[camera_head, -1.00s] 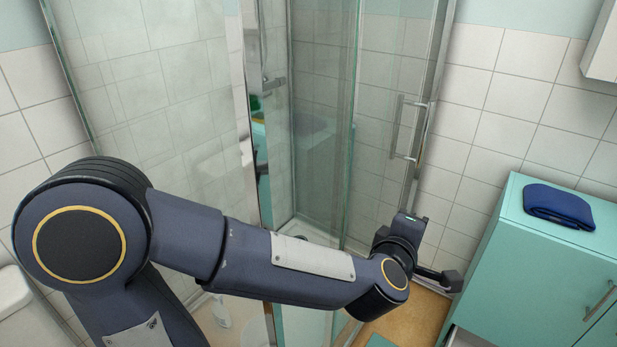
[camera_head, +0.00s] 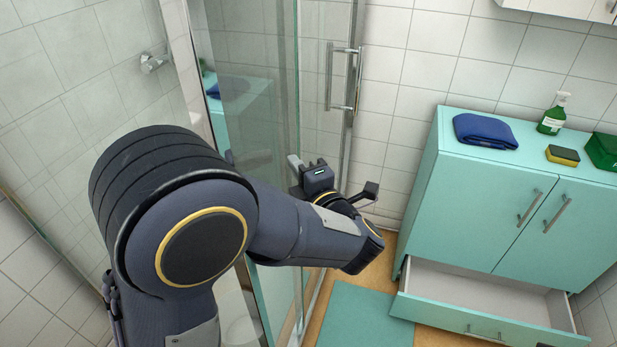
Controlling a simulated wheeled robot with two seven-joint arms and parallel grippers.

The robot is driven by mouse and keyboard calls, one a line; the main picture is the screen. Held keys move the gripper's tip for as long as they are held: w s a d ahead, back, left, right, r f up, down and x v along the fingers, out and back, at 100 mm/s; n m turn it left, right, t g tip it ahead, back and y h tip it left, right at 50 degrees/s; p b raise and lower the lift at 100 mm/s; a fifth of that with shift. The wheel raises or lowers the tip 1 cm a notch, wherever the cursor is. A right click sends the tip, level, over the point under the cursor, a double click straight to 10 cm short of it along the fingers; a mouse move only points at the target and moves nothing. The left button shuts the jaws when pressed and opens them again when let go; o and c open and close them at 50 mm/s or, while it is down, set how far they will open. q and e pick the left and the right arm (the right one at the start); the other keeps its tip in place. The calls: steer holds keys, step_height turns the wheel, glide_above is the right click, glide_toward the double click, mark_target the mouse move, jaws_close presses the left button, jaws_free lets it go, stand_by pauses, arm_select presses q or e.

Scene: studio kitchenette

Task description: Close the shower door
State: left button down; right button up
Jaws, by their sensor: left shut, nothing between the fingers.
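The shower door is a clear glass panel with a metal bar handle (camera_head: 329,78) near its right edge, in the upper middle of the head view. Its glass (camera_head: 312,100) shows between a greenish vertical edge and a metal strip; I cannot tell how far it stands open. My left arm crosses the picture from the lower left. My left gripper (camera_head: 294,162) is shut and empty, in front of the glass and below the handle. I cannot tell if it touches the glass. My right gripper is not in view.
A turquoise cabinet (camera_head: 480,200) stands at the right with its bottom drawer (camera_head: 480,312) pulled out. On top are a blue towel (camera_head: 486,131), a green spray bottle (camera_head: 553,115), a sponge (camera_head: 563,155) and a green box (camera_head: 604,150). A turquoise mat (camera_head: 360,315) lies on the floor.

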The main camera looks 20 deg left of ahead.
arm_select(q)
steer(key=w, duration=0.3)
steer(key=w+p, duration=0.1)
steer(key=w, duration=0.1)
steer(key=shift+a, duration=0.4)
steer(key=shift+w, duration=0.1)
steer(key=b, duration=0.2)
glide_toward(323, 102)
steer(key=s+a, duration=0.1)
steer(key=a, duration=0.1)
steer(key=s+a, duration=0.1)
steer(key=a, duration=0.1)
steer(key=s+a, duration=0.1)
steer(key=s, duration=0.1)
steer(key=shift+a+f, duration=0.35)
steer(key=shift+a, duration=0.05)
steer(key=w+p, duration=0.1)
steer(key=w, duration=0.8)
steer(key=shift+w+d+r, duration=0.1)
steer(key=shift+w+d, duration=0.05)
steer(key=shift+w, duration=0.35)
steer(key=shift+r, duration=0.25)
steer(key=shift+r, duration=0.1)
